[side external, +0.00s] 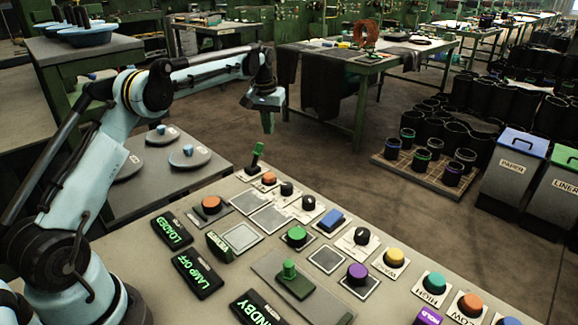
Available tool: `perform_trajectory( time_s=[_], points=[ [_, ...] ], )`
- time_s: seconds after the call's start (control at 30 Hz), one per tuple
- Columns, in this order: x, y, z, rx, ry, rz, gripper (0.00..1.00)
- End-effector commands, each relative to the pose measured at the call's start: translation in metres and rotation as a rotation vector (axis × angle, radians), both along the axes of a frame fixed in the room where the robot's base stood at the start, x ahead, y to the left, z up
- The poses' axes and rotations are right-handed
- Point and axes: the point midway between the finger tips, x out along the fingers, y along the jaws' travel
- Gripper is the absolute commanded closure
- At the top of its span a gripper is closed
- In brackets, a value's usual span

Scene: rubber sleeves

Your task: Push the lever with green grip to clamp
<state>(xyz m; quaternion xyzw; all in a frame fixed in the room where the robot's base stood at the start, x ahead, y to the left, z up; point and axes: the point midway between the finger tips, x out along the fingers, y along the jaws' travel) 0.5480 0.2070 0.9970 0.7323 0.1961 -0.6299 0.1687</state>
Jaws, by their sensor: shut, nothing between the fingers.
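A small lever with a green grip (257,149) stands on a dark stem at the far left corner of the control panel (235,198). The grip leans slightly to the right. My gripper (268,128) hangs above and just beyond the lever in the side external view, pointing down. Its green fingers are shut with nothing between them. A gap shows between the fingertips and the lever. A second green handle (289,271) rises from a green block on a grey plate nearer the camera.
An orange button (269,178), black knobs (287,188) and a blue button (332,219) sit close to the lever. Lit signs, such as LOADED (172,230), line the panel's left side. A grey side table (190,185) holds round lids. Open floor lies beyond the panel.

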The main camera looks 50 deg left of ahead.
Motion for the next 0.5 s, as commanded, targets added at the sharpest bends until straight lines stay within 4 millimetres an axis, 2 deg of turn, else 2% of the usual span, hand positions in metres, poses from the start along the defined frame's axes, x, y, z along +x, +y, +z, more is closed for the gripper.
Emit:
perform_trajectory(
  time_s=[0.27, 0.5],
  points=[
    [0.0, 0.0, -0.001, 0.0, 0.0, 0.0, 1.0],
    [0.0, 0.0, -0.01, 0.0, 0.0, 0.0, 1.0]
  ],
)
